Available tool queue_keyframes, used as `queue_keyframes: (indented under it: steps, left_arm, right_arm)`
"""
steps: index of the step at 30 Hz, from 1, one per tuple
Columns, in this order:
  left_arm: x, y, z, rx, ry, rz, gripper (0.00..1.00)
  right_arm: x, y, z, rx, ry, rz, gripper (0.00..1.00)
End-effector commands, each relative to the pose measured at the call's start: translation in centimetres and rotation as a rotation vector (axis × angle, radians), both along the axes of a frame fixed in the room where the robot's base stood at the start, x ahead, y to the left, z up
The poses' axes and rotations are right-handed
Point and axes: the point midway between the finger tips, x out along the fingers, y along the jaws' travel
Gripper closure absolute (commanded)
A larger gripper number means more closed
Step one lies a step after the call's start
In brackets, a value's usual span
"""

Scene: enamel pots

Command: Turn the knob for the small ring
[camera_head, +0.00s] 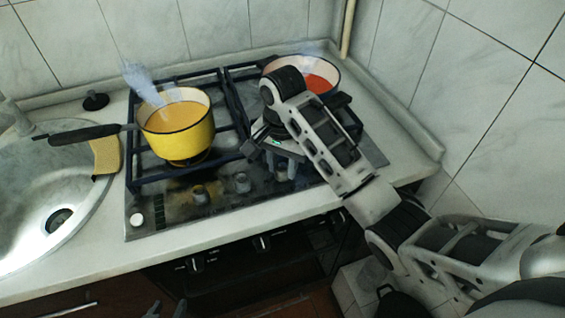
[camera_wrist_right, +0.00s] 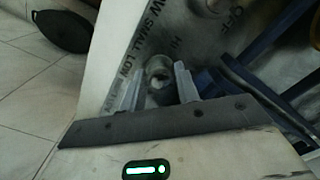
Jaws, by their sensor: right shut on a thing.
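The gas hob (camera_head: 175,215) has a row of grey knobs along its front edge, among them a left knob (camera_head: 200,195) and a middle knob (camera_head: 242,183). My right gripper (camera_head: 283,165) reaches down over the right end of this row. In the right wrist view, the right gripper (camera_wrist_right: 158,88) is shut on a grey round knob (camera_wrist_right: 158,72), with one finger on each side. Printed words "SMALL", "LOW", "HI" and "OFF" show around this knob. My left gripper (camera_head: 153,309) barely shows at the bottom edge, and its jaws cannot be made out.
A yellow pot (camera_head: 180,132) with a long black handle stands on the left of the hob, steaming. A pot with red contents (camera_head: 322,84) stands at the back right, partly behind my right arm. A sink (camera_head: 40,195) and a sponge (camera_head: 105,155) are at left.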

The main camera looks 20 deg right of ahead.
Motion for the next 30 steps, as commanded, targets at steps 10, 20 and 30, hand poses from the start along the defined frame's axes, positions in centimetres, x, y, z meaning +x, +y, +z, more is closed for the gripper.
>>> queue_keyframes:
  steps: [10, 20, 30]
  left_arm:
    - [0.0, 0.0, 0.0, 0.0, 0.0, 0.0, 0.64]
    - [0.0, 0.0, 0.0, 0.001, 0.0, 0.001, 0.64]
    - [0.0, 0.0, -0.2, 0.0, 0.0, 0.0, 0.64]
  right_arm:
    - [0.1, -0.1, 0.1, -0.001, -0.004, -0.006, 0.63]
    - [0.1, 0.0, 0.1, -0.001, -0.002, -0.003, 0.46]
    - [0.4, -0.2, 2.4, -0.006, -0.016, 0.001, 0.46]
